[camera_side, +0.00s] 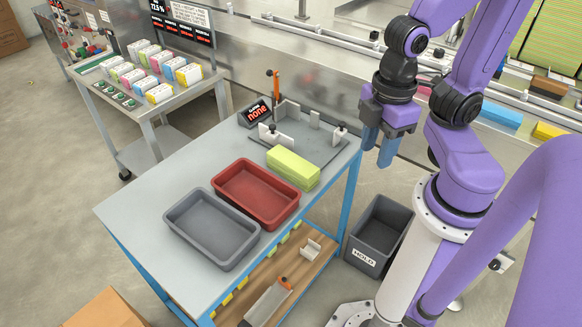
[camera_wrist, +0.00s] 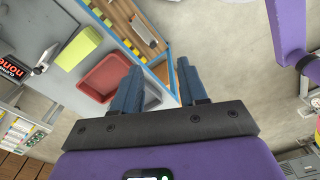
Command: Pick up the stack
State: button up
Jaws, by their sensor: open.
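A yellow-green stack (camera_side: 293,168) lies on the grey table, right of the red tray and in front of the metal fixture. It also shows at the upper left of the wrist view (camera_wrist: 78,47). Other stacks, in several colours (camera_side: 150,68), stand in rows on the cart at the back left. My gripper (camera_side: 377,147) is open and empty, past the table's right edge, to the right of and above the yellow-green stack. Its two blue fingers point down and stand apart in the wrist view (camera_wrist: 160,72).
A red tray (camera_side: 240,207) and a grey tray (camera_side: 183,222) sit on the table (camera_side: 125,211). A fixture (camera_side: 283,131) with upright plates and a sign reading "none" (camera_side: 257,112) stand behind the stack. A dark HOLD bin (camera_side: 362,249) is on the floor. The table's left end is bare.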

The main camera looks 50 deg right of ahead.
jog(key=o, duration=0.9)
jog(key=w+a+f+m+y, duration=0.1)
jog(key=w+a+f+m, duration=0.15)
jog(key=f, duration=0.25)
jog(key=w+a+f+m, duration=0.1)
jog(key=a+f+m, duration=0.2)
jog(key=a+f, duration=0.15)
jog(key=m+t+h, duration=0.3)
jog(key=m+t, duration=0.5)
jog(key=t, duration=0.4)
send_near(302, 166)
jog(key=w+f, duration=0.1)
jog(key=f, duration=0.1)
jog(key=w+d+f, duration=0.1)
jog(key=shift+w+f, duration=0.2)
jog(key=shift+f, duration=0.2)
jog(key=shift+w+a+r+t+y, duration=0.1)
jog(key=shift+w+r+t+y, duration=0.2)
jog(key=shift+r+t, duration=0.35)
jog(key=shift+x, duration=3.65)
